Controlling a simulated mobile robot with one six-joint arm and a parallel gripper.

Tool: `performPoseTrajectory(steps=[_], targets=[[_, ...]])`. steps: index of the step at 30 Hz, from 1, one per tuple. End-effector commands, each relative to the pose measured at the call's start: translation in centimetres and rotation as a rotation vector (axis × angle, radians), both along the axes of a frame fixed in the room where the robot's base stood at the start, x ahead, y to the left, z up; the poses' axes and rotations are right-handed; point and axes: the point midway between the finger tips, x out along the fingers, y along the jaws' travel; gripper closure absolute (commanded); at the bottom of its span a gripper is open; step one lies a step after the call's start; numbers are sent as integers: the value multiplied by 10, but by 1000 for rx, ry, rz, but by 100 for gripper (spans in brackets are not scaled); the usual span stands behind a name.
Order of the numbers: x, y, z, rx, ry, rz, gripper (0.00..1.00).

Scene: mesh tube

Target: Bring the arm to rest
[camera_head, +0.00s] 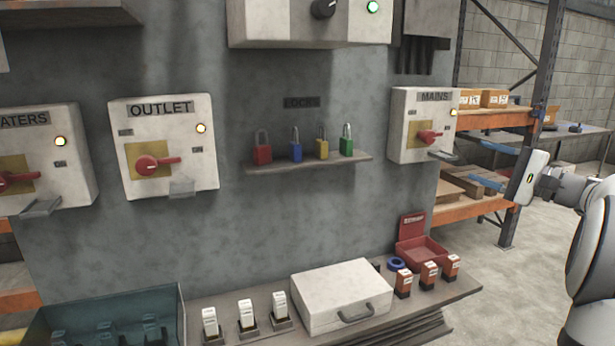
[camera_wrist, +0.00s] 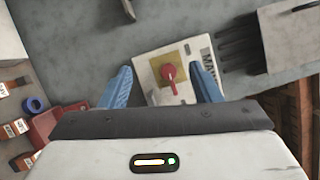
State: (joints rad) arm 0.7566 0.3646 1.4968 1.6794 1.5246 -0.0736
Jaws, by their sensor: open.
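My gripper (camera_head: 492,165) is at the right in the head view, with its blue fingers pointing left toward the wall panel. The fingers are apart and nothing is between them. In the wrist view my gripper (camera_wrist: 163,88) is also open, with the MAINS box (camera_wrist: 180,70) and its red handle showing beyond the fingers. In the head view the MAINS box (camera_head: 420,125) is on the panel, left of my gripper and apart from it. My white arm (camera_head: 592,240) fills the right edge.
A shelf (camera_head: 310,164) holds several padlocks. The OUTLET box (camera_head: 163,148) is at left. Below, a bench (camera_head: 235,310) carries a white case (camera_head: 341,295), small boxes and an open red box (camera_head: 420,250). An orange rack (camera_head: 538,120) stands behind my gripper. Floor at right is clear.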

Motion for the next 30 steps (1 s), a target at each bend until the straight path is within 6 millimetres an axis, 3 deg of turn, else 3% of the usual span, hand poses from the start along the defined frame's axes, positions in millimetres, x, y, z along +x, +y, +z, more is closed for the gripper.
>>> performPoseTrajectory(steps=[1,10,17,20,24,27,30], targets=[[0,0,0,0,0,0,43],[-11,72,-25,-143,159,79,43],[-41,141,-57,-330,306,165,43],[-67,176,-78,-459,379,221,43],[-130,226,-116,-739,477,325,43],[-181,245,-144,-977,510,402,43],[-228,251,-167,-1215,502,473,43]])
